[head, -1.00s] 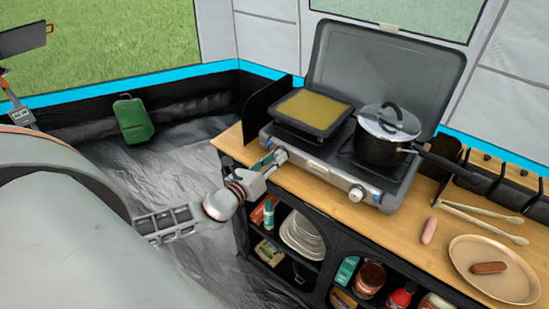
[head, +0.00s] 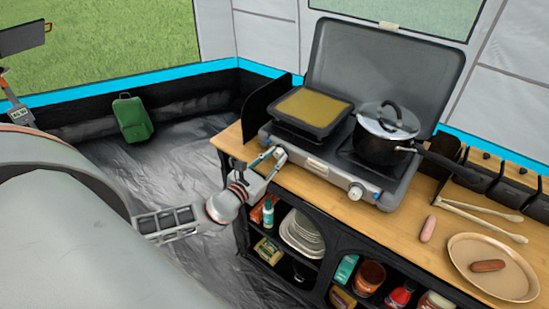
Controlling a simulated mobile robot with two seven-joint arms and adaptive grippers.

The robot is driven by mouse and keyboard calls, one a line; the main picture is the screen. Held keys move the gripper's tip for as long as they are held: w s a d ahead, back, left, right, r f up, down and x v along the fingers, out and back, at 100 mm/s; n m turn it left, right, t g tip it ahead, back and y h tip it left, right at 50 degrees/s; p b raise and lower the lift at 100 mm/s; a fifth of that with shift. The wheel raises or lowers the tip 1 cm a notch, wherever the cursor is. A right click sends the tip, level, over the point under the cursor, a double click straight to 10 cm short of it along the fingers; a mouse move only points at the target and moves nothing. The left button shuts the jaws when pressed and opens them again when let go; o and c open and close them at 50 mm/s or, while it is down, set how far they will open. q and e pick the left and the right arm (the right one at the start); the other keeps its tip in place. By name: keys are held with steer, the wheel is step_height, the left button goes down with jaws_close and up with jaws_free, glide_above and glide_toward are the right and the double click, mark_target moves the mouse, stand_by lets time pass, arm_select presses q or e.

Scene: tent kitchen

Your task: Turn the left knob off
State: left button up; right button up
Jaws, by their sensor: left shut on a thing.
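The camp stove (head: 318,166) stands on the wooden counter with its lid up. Its left knob (head: 281,155) is at the left end of the front panel, mostly hidden by my gripper. My left gripper (head: 274,157) reaches in from the left and is shut on this knob. The right knob (head: 356,192), silver, shows uncovered farther right on the panel. The knob's marking is too small to read. My right gripper is not in view.
A griddle pan (head: 313,111) with yellow contents sits on the left burner and a lidded pot (head: 382,142) on the right. Tongs (head: 480,215), a sausage (head: 428,229) and a plate (head: 465,270) lie on the counter. Shelves below hold dishes and jars.

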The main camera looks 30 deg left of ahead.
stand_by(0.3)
arm_select(q)
steer(key=o, duration=1.1)
steer(key=s, duration=1.2)
steer(key=shift+a+r, duration=0.15)
steer(key=shift+r, duration=0.05)
steer(key=shift+f, duration=0.1)
steer(key=s+d+f+n+g+y, duration=0.1)
steer(key=s+d+f+n+g, duration=0.15)
steer(key=f+n, duration=0.5)
steer(key=s+d+f+n+g, duration=0.2)
steer(key=s+f+n+g, duration=0.15)
steer(key=f+n, duration=0.45)
steer(key=s+d+f+n+h, duration=0.1)
steer(key=s+d+n, duration=0.1)
steer(key=n, duration=0.4)
steer(key=s+d+f+n, duration=0.2)
steer(key=d+n, duration=0.3)
steer(key=n, duration=0.1)
steer(key=s+d+f+n+g+h, duration=0.1)
steer(key=s+d+f+n, duration=0.1)
steer(key=n, duration=0.5)
steer(key=shift+s+d+f+h, duration=0.3)
steer(key=shift+s+d, duration=0.2)
steer(key=shift+d, duration=0.2)
